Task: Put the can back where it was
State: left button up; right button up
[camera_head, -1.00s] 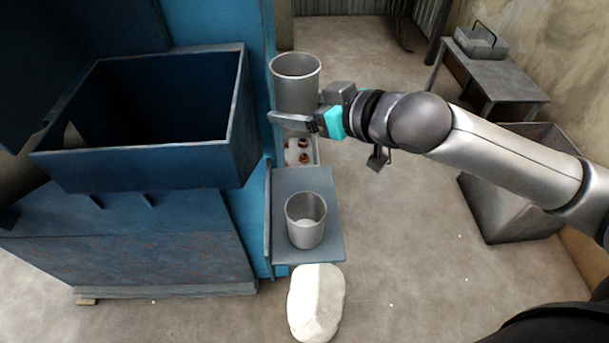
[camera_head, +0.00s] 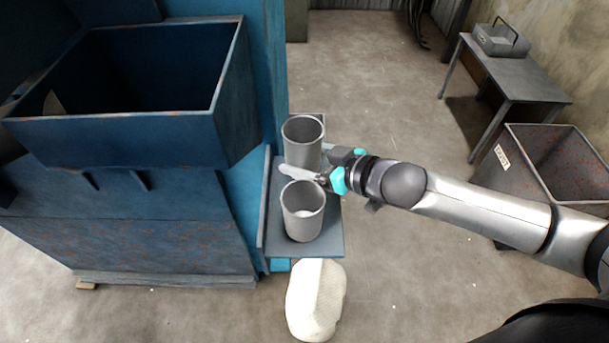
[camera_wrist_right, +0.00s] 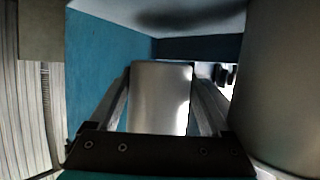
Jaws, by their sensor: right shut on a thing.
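Two grey metal cans show in the head view. My right gripper (camera_head: 312,172) is shut on the farther can (camera_head: 303,143), at or just above the back of the small side shelf (camera_head: 325,243). I cannot tell whether this can touches the shelf. The nearer can (camera_head: 302,212) stands upright and open-topped on the shelf, close in front of the gripper. In the right wrist view, the held can (camera_wrist_right: 160,97) sits between the two fingers, and a large can surface (camera_wrist_right: 285,90) fills the right side. My left gripper is not in view.
The blue machine with its open hopper (camera_head: 165,140) stands directly left of the shelf. A white sack-like object (camera_head: 315,300) lies on the floor below the shelf. A grey bin (camera_head: 555,165) and a small table (camera_head: 515,75) stand at the right. The floor between is clear.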

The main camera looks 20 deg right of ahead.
notch_tip(320, 180, down, 4)
jog(key=shift+f+b, duration=0.1)
jog(key=shift+b, duration=0.6)
jog(key=shift+f, duration=0.1)
jog(key=shift+f, duration=0.2)
jog(key=o, duration=1.2)
jog(key=shift+o, duration=0.2)
jog(key=shift+r, duration=0.1)
